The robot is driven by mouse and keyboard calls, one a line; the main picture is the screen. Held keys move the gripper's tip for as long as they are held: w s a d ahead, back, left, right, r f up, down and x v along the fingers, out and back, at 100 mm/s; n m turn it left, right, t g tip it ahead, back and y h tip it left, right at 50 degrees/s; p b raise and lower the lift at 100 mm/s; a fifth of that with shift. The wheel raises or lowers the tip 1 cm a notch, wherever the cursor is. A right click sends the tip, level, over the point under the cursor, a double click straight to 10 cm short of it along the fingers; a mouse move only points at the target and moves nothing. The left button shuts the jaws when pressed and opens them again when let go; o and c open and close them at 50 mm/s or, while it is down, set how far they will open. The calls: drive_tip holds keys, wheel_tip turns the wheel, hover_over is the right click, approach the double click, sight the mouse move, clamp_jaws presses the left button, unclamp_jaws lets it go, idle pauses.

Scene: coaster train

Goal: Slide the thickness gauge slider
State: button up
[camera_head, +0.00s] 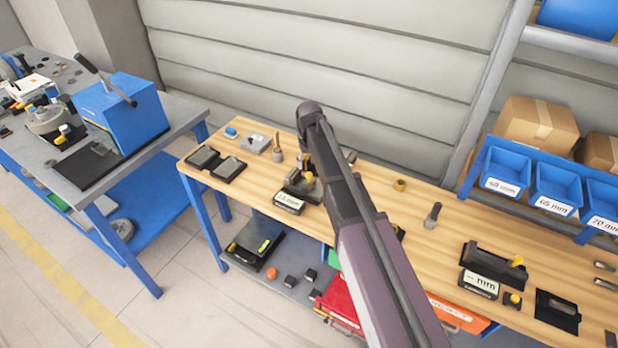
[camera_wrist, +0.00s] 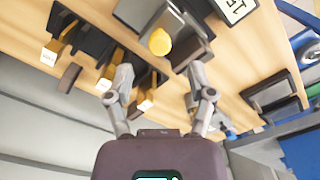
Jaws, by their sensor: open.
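A gauge-like device (camera_head: 302,186) with a dark base and a white display label (camera_head: 288,203) stands on the wooden bench, left of my arm in the head view. In the wrist view, a grey and black device (camera_wrist: 187,48) with a round yellow knob (camera_wrist: 159,41) lies just beyond my fingertips, its label (camera_wrist: 236,8) near the top edge. I take these as the same gauge, but cannot be sure. My gripper (camera_wrist: 160,82) is open, one finger either side of the yellow knob's line. Contact cannot be told. My arm hides part of the bench.
A second device with a yellow knob (camera_head: 517,261) and a display (camera_head: 478,286) stands at the bench's right. Black stands with yellow parts (camera_wrist: 62,42) sit left in the wrist view. Blue bins (camera_head: 555,190) line the back right. The bench's left middle has bare wood.

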sight(309, 174)
drive_tip(key=shift+f+b, duration=2.05)
drive_tip(key=shift+f, duration=0.25)
clamp_jaws()
